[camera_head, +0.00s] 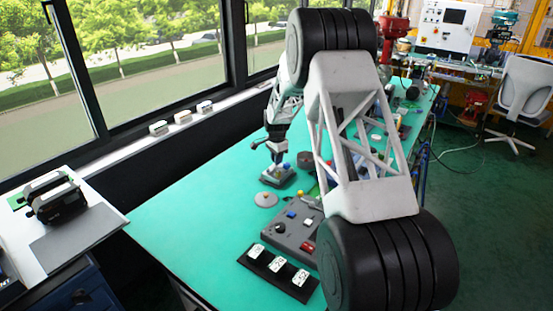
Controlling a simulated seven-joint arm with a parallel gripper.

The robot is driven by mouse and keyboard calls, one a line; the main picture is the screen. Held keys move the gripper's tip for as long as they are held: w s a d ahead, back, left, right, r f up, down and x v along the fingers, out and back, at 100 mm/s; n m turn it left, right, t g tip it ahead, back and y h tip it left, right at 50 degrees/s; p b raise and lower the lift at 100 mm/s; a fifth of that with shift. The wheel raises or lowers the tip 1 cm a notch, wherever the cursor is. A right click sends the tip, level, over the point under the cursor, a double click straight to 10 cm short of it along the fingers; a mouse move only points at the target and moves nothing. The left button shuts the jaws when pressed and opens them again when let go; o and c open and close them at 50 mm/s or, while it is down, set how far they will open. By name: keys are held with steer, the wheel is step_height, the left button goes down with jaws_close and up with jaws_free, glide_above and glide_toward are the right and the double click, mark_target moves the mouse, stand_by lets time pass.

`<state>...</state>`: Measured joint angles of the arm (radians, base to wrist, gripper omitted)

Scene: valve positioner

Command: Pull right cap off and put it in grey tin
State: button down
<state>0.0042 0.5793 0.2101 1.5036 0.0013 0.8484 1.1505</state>
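My gripper (275,155) points down over a small dark device on a grey base (279,177), on the green table. Its fingers are too small to tell whether they are open or shut, or whether they touch the device. Small blue and yellow parts (285,166) show on the device beside the fingers. I cannot make out which part is the right cap. A flat round grey piece (265,199) lies on the table in front of the device; I cannot tell whether it is the grey tin. My arm hides much of the table to the right.
A grey panel box (297,226) with blue and red parts stands in front. A black tray (257,263) with three white blocks lies at the near edge. The green table (185,222) is clear at left. A window sill with small white items runs along the left.

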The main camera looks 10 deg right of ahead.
steer(key=c, duration=1.7)
jaws_free()
jaws_close()
steer(key=shift+r, duration=1.2)
steer(key=shift+r, duration=1.8)
steer(key=w+d+r, duration=0.1)
steer(key=d, duration=0.6)
steer(key=w+d+r, duration=0.1)
steer(key=w+d, duration=0.1)
steer(key=d, duration=0.5)
steer(key=shift+w+d+r, duration=0.15)
steer(key=shift+w+r, duration=0.1)
steer(key=shift+r, duration=0.1)
